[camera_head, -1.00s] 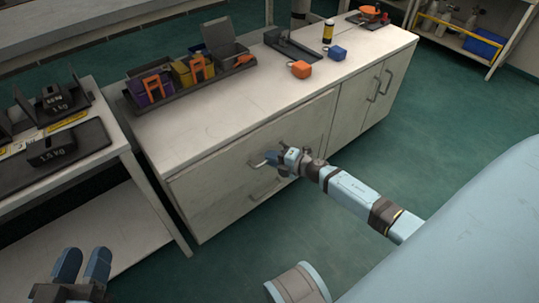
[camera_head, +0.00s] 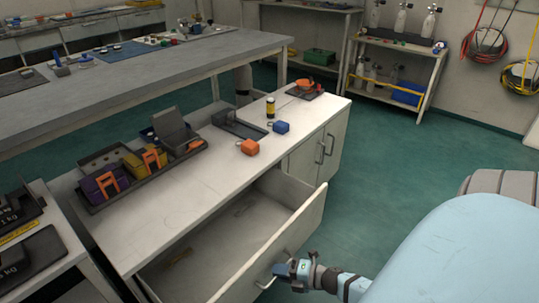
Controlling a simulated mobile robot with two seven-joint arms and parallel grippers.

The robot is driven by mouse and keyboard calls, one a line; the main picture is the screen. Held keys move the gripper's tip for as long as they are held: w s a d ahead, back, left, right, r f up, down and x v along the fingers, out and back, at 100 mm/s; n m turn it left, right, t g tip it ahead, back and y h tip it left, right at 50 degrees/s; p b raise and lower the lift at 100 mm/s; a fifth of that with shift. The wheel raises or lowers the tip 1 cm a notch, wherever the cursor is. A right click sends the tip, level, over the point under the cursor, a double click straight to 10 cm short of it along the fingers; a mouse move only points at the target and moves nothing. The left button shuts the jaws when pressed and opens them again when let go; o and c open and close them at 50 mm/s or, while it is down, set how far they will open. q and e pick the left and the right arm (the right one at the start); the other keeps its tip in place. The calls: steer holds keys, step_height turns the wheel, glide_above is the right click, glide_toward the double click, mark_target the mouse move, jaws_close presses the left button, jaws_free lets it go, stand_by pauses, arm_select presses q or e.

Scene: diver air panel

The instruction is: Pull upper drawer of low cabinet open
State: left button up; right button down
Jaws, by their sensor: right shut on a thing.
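The low cabinet (camera_head: 195,196) stands in the middle with a pale top. Its upper drawer (camera_head: 262,258) is pulled well out, so its inside shows. One or two small flat items lie in the drawer, too unclear to name. My right gripper (camera_head: 280,271) is shut on the drawer's bar handle (camera_head: 266,282), at the front face near the bottom of the view. The lower drawer is hidden beneath the open one. My left gripper is out of the picture.
A weights stand (camera_head: 40,260) adjoins at left. Green floor (camera_head: 400,170) is free at right.

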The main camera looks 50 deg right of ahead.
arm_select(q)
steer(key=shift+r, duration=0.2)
arm_select(e)
steer(key=shift+s+d, duration=0.1)
steer(key=shift+s, duration=0.3)
steer(key=c, duration=1.2)
jaws_free()
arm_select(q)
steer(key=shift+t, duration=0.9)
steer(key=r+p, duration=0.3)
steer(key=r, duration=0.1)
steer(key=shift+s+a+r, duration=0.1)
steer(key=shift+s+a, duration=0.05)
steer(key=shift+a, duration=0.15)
arm_select(e)
steer(key=v, duration=1.4)
steer(key=shift+w, duration=0.1)
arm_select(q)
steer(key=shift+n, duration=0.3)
